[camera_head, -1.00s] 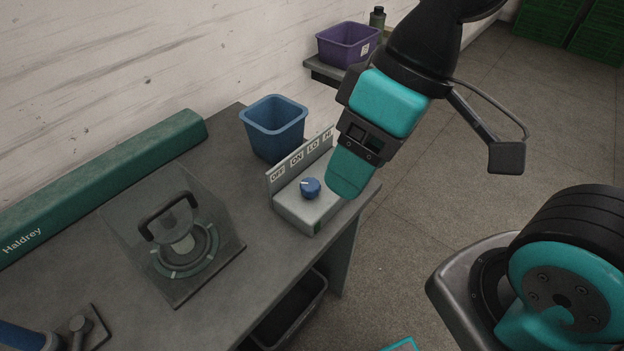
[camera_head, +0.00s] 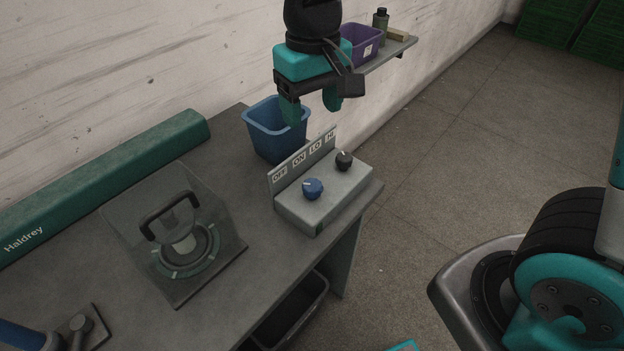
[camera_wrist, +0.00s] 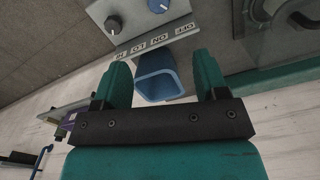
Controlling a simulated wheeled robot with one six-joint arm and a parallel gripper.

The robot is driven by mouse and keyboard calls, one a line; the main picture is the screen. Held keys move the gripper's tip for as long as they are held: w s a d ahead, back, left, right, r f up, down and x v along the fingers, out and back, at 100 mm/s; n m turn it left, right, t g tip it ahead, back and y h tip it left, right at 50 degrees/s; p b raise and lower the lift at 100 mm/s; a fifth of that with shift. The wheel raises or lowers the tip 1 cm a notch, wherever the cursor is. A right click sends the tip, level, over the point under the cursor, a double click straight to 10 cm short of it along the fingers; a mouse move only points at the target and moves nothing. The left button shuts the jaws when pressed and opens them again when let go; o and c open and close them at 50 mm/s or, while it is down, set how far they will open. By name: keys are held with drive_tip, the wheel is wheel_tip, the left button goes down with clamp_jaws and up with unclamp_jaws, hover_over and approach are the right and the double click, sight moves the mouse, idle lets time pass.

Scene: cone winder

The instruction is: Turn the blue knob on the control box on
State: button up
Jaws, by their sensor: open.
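The control box (camera_head: 322,204) is a pale grey box on the bench, with a raised back plate lettered OFF, ON, LO and HI. The blue knob (camera_head: 313,188) sits at its left, with its white mark pointing toward the OFF side. A black knob (camera_head: 344,161) sits to the right. In the wrist view the blue knob (camera_wrist: 158,5) is partly cut by the top edge, beside the black knob (camera_wrist: 114,25). My gripper (camera_head: 312,108) is open and empty, above and behind the box, apart from both knobs. Its two teal fingers (camera_wrist: 162,68) are spread.
A blue bin (camera_head: 272,128) stands behind the box, close below my gripper. A clear guard (camera_head: 185,243) with a black handle stands left on the bench. A purple bin (camera_head: 362,46) sits on the wall shelf. The bench's right edge is close beside the box.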

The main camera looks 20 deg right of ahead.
sight(311, 184)
wheel_tip(311, 184, down, 18)
drive_tip(key=shift+w+r, duration=0.15)
drive_tip(key=shift+r, duration=0.05)
idle(0.4)
drive_tip(key=c, duration=0.9)
